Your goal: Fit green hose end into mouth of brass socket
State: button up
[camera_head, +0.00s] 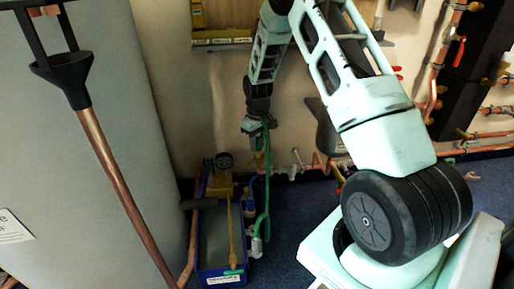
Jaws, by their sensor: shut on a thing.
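My gripper (257,143) points down at the middle of the picture, in front of the pale wall. It is shut on the green hose (267,190) near its upper end. The hose loops down from my gripper to a pale fitting beside the blue test pump. The held hose end is mostly hidden by the fingers. A small brass-coloured piece (259,161) shows just below my gripper, near the copper pipe run. It may be the brass socket, but it is too small to be sure. I cannot tell whether the hose end touches it.
Copper pipes with valves (296,169) run along the wall to the right. A large grey panel and a copper pipe with a black funnel (68,76) fill the left.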

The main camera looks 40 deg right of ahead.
jog(key=w+d+f, duration=0.4)
jog(key=w+d, duration=0.1)
jog(key=shift+d, duration=0.2)
dwell(0.7)
jog(key=shift+f, duration=0.2)
dwell(0.4)
jog(key=shift+f, duration=1.25)
jog(key=shift+f, duration=0.75)
dwell(0.8)
jog(key=o, duration=1.1)
jog(key=shift+o, duration=0.2)
